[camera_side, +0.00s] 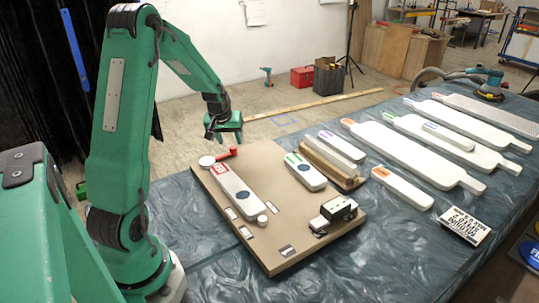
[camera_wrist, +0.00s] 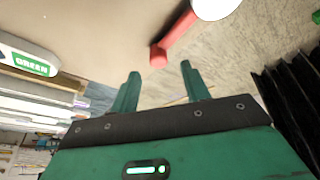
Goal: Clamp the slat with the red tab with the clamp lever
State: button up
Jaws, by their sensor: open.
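The slat with the red tab (camera_side: 234,186) is a long white piece lying on the brown board (camera_side: 275,247), with a red-edged label near its far end and a dark dot further down. The red clamp lever (camera_side: 227,154) lies beside a round white disc (camera_side: 206,161) at the board's far left corner, near the slat's tabbed end. In the wrist view the lever (camera_wrist: 172,40) shows just beyond my fingertips, with the disc (camera_wrist: 212,7) at its other end. My gripper (camera_side: 224,137) is open and empty above the lever, pointing down; its fingers (camera_wrist: 159,70) are apart.
A shorter green-tabbed slat (camera_side: 306,172) lies right of the red one, with a wooden block (camera_side: 333,169) beyond it. Several white slats (camera_side: 400,150) and a printed card (camera_side: 465,226) lie on the table.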

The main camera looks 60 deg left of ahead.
aim_at(233, 147)
jog(key=shift+v, duration=1.75)
jog(key=shift+w+a+m+g+h, duration=0.6)
jog(key=shift+w+m+g, duration=0.25)
jog(key=shift+m, duration=0.15)
jog(key=shift+w+a+r+m+g+h, duration=0.15)
jog(key=shift+w+a+m+g+h, duration=0.1)
jog(key=shift+w+m+g+h, duration=0.55)
jog(key=shift+s, duration=0.25)
jog(key=shift+a+f, duration=0.1)
jog(key=shift+f, duration=3.8)
grip_shut()
